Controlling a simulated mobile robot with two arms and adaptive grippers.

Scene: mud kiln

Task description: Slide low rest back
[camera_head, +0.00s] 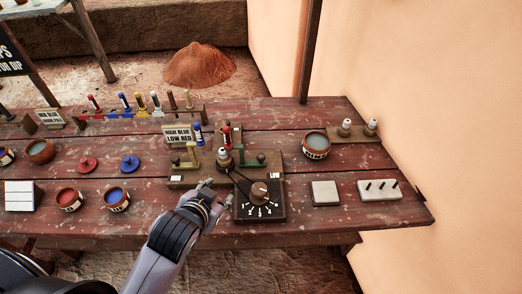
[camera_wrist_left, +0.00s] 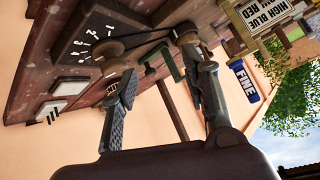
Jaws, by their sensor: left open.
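A wooden board (camera_head: 218,180) on the table carries a HIGH label (camera_head: 176,179) and a LOW label (camera_head: 275,176). A yellow-green bracket (camera_head: 186,160) stands on its HIGH side. A green bracket with a small dark knob (camera_head: 261,158) stands on its LOW side; it also seems to show in the left wrist view (camera_wrist_left: 177,66). I cannot tell for sure which part is the low rest. My left gripper (camera_head: 218,193) is open at the board's front edge, left of the dial knob (camera_head: 260,190). Its spread fingers (camera_wrist_left: 162,82) show nothing held between them.
A numbered dial plate (camera_head: 260,208) and a pale-topped spool (camera_head: 225,159) with a dark cord sit close by. A FINE bottle (camera_head: 197,135) and a HIGH BLUE LOW RED sign (camera_head: 178,135) stand behind. A bowl (camera_head: 316,145) and a grey pad (camera_head: 325,192) are right.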

